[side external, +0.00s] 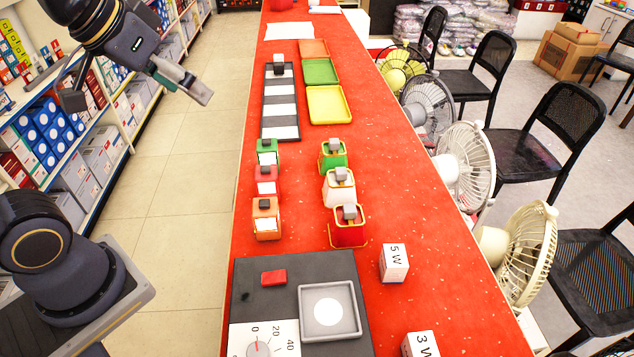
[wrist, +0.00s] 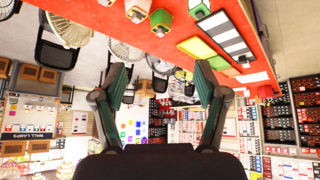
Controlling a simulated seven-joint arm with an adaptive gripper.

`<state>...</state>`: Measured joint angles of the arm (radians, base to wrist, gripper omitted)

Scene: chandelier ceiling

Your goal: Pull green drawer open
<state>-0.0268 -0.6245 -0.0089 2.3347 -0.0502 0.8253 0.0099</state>
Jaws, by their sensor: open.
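Two small green boxes with grey knobs stand on the red table: one with a white front (side external: 267,152) in the left row, one (side external: 333,155) in the right row. I cannot tell which one is the green drawer, and neither shows clearly as pulled out. A green box also shows near the top of the wrist view (wrist: 160,19). My gripper (side external: 201,93) is in the air over the aisle left of the table, apart from both boxes. In the wrist view, its two fingers (wrist: 161,68) are spread with nothing between them.
Red (side external: 266,182) and orange (side external: 266,218) boxes stand nearer in the left row, white (side external: 340,187) and red (side external: 349,227) in the right. Behind are a black frame with white squares (side external: 265,109) and a yellow tray (side external: 329,104). Fans (side external: 466,160) line the right edge.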

